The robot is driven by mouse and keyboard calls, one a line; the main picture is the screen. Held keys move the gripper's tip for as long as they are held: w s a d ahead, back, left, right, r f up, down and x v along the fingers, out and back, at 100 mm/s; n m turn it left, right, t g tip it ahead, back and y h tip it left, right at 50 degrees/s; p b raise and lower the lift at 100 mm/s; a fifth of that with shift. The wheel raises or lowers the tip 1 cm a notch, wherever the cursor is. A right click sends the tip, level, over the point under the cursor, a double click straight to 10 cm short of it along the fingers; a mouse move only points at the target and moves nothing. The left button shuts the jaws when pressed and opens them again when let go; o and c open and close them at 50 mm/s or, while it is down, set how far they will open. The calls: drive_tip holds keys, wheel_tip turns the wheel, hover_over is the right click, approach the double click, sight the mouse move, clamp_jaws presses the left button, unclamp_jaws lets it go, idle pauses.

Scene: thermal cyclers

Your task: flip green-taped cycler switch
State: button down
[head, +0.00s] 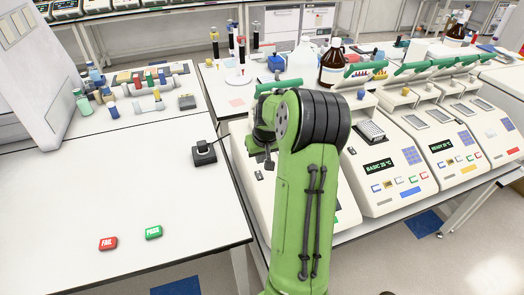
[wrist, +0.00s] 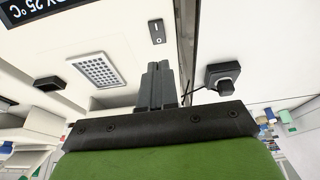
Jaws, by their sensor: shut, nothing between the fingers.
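The nearest cycler (head: 338,185) is a white machine at the left end of the row, largely hidden behind my green arm in the head view. In the wrist view, a black rocker switch (wrist: 156,32) shows on the white casing, near a grey well block (wrist: 98,71) and part of a display. My gripper (wrist: 158,72) is shut and empty, its fingertips just short of the switch in that picture. Contact cannot be seen. In the head view, its fingers (head: 269,163) show beside my arm.
A black cabled box (head: 204,153) lies on the left bench (head: 120,200), also seen in the wrist view (wrist: 222,75). FAIL (head: 108,243) and PASS (head: 153,232) buttons lie nearer.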

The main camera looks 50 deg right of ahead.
sight(258, 172)
drive_tip(key=x, duration=0.6)
drive_tip(key=shift+s+a+f, duration=0.1)
drive_tip(key=shift+s+f, duration=0.15)
drive_tip(key=shift+f, duration=0.1)
